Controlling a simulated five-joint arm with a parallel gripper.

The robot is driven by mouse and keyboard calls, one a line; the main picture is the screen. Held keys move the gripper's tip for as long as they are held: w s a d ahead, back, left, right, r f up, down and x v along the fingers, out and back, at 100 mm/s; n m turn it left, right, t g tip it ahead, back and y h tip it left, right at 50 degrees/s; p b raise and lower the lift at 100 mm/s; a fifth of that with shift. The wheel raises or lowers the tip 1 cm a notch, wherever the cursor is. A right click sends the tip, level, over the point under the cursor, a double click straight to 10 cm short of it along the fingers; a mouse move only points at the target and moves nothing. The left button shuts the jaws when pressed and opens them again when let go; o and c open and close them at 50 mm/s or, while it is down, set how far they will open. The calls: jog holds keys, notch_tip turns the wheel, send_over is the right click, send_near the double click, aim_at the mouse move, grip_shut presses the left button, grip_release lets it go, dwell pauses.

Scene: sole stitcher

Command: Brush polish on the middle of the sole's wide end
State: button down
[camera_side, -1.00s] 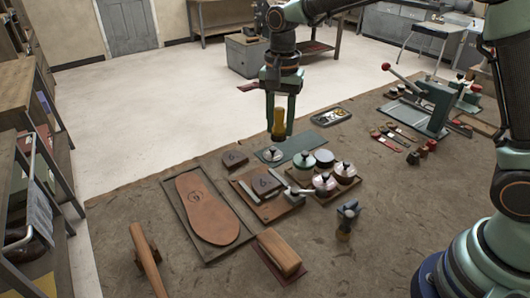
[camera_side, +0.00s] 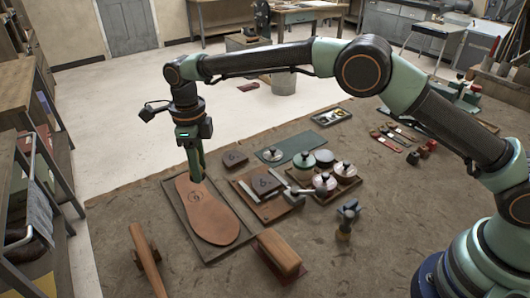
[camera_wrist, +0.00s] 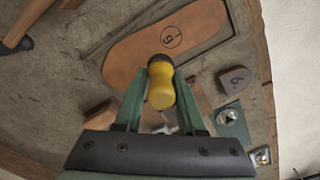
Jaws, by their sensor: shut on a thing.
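A tan leather sole (camera_side: 208,214) lies flat on a dark board (camera_side: 235,247) in the side view, its long axis running away from the camera. It carries a round stamp toward its far end. The sole also shows in the wrist view (camera_wrist: 135,48). My gripper (camera_side: 199,178) is low over the sole's far end. In the wrist view my gripper (camera_wrist: 160,82) is shut on a yellow-handled brush (camera_wrist: 160,92) with a dark tip. The tip overlaps the sole's edge in that view; I cannot tell whether it touches. In the side view the fingers hide the brush.
Right of the sole are a brown block (camera_side: 235,158), a tray with several lidded jars (camera_side: 346,173), and a green mat (camera_side: 300,144). A wooden block (camera_side: 278,252) and a wooden handle (camera_side: 147,258) lie in front. A small blue-topped tool (camera_side: 347,216) stands at front right.

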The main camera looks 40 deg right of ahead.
jog(key=shift+a+f, duration=0.3)
send_over(206, 204)
jog(key=shift+w+a+f, duration=0.1)
jog(key=shift+w+f, duration=0.05)
jog(key=shift+f, duration=1.3)
jog(key=shift+w+a+f, duration=0.1)
jog(key=shift+f, duration=1.3)
jog(key=shift+f, duration=1)
jog(key=shift+s+r, duration=0.15)
jog(key=shift+s, duration=4.9)
jog(key=shift+w, duration=4.95)
jog(key=shift+w+d, duration=0.1)
jog(key=shift+d, duration=0.05)
jog(key=shift+d, duration=0.1)
